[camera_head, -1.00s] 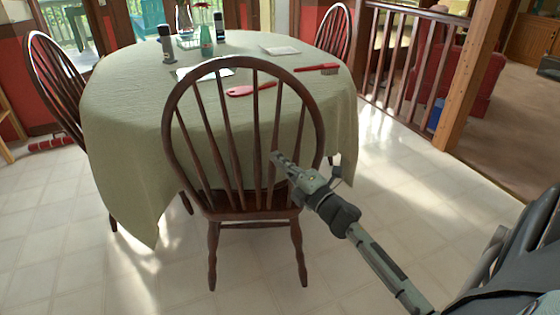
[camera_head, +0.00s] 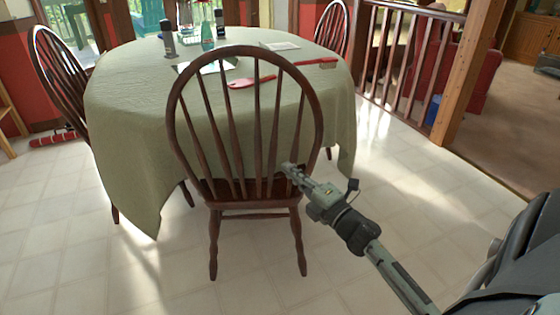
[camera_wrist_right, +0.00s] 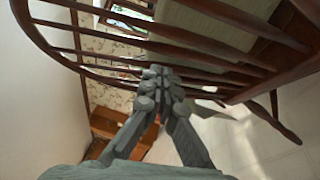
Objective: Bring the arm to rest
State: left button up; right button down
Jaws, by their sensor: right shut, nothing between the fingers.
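My right gripper (camera_head: 289,169) is shut and empty. In the head view it shows in front of the near wooden chair (camera_head: 216,200), by the lower right of its spindled back. In the right wrist view the closed fingers (camera_wrist_right: 158,74) point at the chair's spindles (camera_wrist_right: 190,58), which cross the picture close ahead. I cannot tell whether the fingertips touch the chair. My right arm comes in from the lower right. My left gripper is not in the head view.
A table with a green cloth (camera_head: 125,110) stands behind the chair, with a red brush (camera_head: 241,83), a bottle (camera_head: 207,36) and a dark can (camera_head: 168,44) on it. Other chairs (camera_head: 62,75) stand around it. A wooden railing (camera_head: 408,65) is at right. Tiled floor (camera_head: 400,190) is clear at right.

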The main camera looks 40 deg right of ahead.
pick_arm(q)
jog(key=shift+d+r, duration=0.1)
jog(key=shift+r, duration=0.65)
pick_arm(e)
jog(key=s, duration=0.4)
jog(key=shift+f, duration=0.1)
